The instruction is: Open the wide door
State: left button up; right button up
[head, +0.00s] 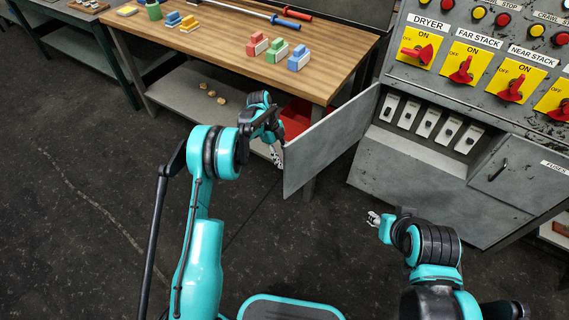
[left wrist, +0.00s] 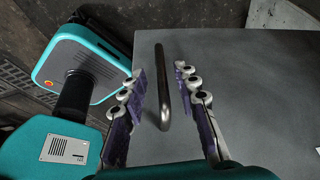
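The wide grey door (head: 330,140) stands swung out from the cabinet front, its free edge toward the left. Its dark bar handle (left wrist: 162,85) shows upright in the left wrist view, on the grey door panel (left wrist: 245,85). My left gripper (head: 277,155) is at the door's free edge in the head view. In the left wrist view its fingers (left wrist: 160,88) are spread on both sides of the handle, with gaps showing. My right gripper (head: 373,218) is in front of the cabinet's lower panel, apart from the door; its finger opening is too small to judge.
The open bay shows a row of white switch-like units (head: 428,122). A smaller door labelled FUSES (head: 525,175) is at the right. Red knobs on yellow plates (head: 466,65) sit above. A wooden workbench (head: 230,50) stands behind the door, with a red bin (head: 297,117) below. Dark floor is clear at left.

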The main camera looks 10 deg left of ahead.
pick_arm(q)
jog(key=v, duration=0.9)
jog(key=shift+a+r, duration=0.1)
jog(key=shift+r, duration=0.05)
jog(key=s+r+n+t+y, duration=0.2)
jog(key=s+r+n+t, duration=0.2)
jog(key=s+r+n, duration=1)
jog(key=s+a+n+t+y, duration=0.2)
jog(key=s+n+t, duration=0.3)
jog(key=s, duration=1.4)
jog(key=n, duration=0.4)
jog(key=shift+s, duration=0.2)
